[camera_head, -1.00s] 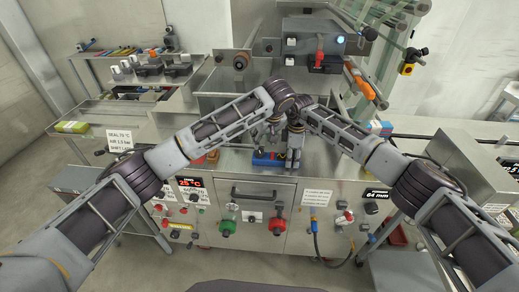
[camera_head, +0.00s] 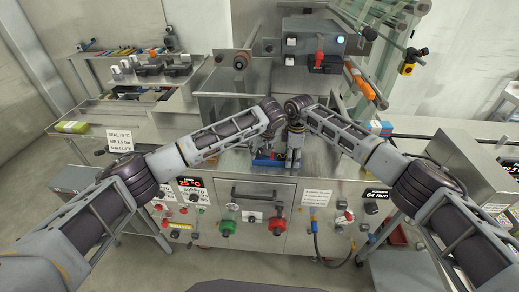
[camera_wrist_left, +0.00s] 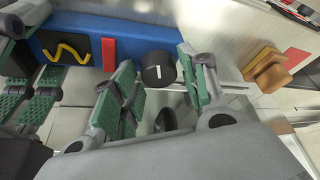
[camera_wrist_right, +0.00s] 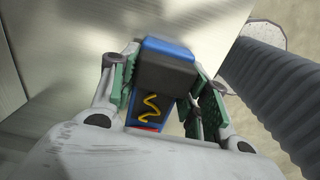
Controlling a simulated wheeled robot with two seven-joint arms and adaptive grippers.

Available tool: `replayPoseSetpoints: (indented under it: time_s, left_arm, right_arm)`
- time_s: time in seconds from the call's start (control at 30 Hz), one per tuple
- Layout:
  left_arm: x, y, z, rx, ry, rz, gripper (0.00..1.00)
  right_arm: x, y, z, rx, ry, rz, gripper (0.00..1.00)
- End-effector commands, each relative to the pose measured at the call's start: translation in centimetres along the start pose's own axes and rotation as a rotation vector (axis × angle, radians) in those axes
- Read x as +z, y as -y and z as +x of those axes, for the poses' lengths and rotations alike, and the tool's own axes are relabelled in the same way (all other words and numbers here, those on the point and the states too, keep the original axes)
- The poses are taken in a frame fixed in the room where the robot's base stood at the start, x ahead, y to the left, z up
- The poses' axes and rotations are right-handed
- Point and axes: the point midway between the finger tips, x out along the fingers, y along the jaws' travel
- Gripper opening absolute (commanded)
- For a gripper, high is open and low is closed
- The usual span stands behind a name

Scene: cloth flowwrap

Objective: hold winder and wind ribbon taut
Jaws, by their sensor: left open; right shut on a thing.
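A blue block (camera_head: 264,160) with a yellow zigzag mark and a red stripe, likely the winder, lies on the steel bench. It also shows in the left wrist view (camera_wrist_left: 75,22), with a black round knob (camera_wrist_left: 158,68) marked 1 near its end. My left gripper (camera_wrist_left: 157,58) is open, with its green-padded fingers on either side of the knob; contact is unclear. My right gripper (camera_wrist_right: 165,80) is shut on the blue block, whose dark grey end (camera_wrist_right: 165,66) faces that camera. I cannot make out a separate ribbon.
A wooden block (camera_wrist_left: 266,70) lies on the bench to the right in the left wrist view. A machine box with a red handle (camera_head: 318,60) stands behind. The bench front carries a drawer handle and knobs (camera_head: 228,228). A ribbed grey hose or link (camera_wrist_right: 275,85) passes beside my right gripper.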

Motion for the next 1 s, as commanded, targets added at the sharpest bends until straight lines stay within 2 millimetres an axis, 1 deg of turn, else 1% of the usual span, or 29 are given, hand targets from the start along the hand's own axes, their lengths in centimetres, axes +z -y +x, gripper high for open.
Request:
replayPoseSetpoints:
  time_s: [0.1, 0.3, 0.37, 0.63, 1.0]
  left_arm:
    - [-0.01, 0.00, -0.02, 0.000, 0.000, 0.000, 0.43]
    - [0.00, -0.01, -0.03, 0.000, 0.000, 0.000, 0.17]
    - [0.00, -0.01, -0.04, 0.000, 0.000, 0.000, 0.11]
    - [0.09, -0.01, 0.01, 0.015, 0.001, 0.034, 0.10]
    - [0.14, 0.03, 0.02, 0.075, 0.003, 0.180, 0.10]
  right_arm:
    - [-0.01, -0.01, -0.03, 0.000, 0.000, 0.000, 0.16]
    - [-0.01, -0.01, -0.03, 0.000, 0.000, 0.000, 0.16]
    - [-0.01, -0.01, -0.03, 0.000, 0.000, 0.000, 0.16]
    - [-0.01, -0.01, -0.03, 0.000, 0.000, 0.000, 0.16]
    - [-0.04, -0.01, -0.03, 0.001, -0.001, -0.001, 0.16]
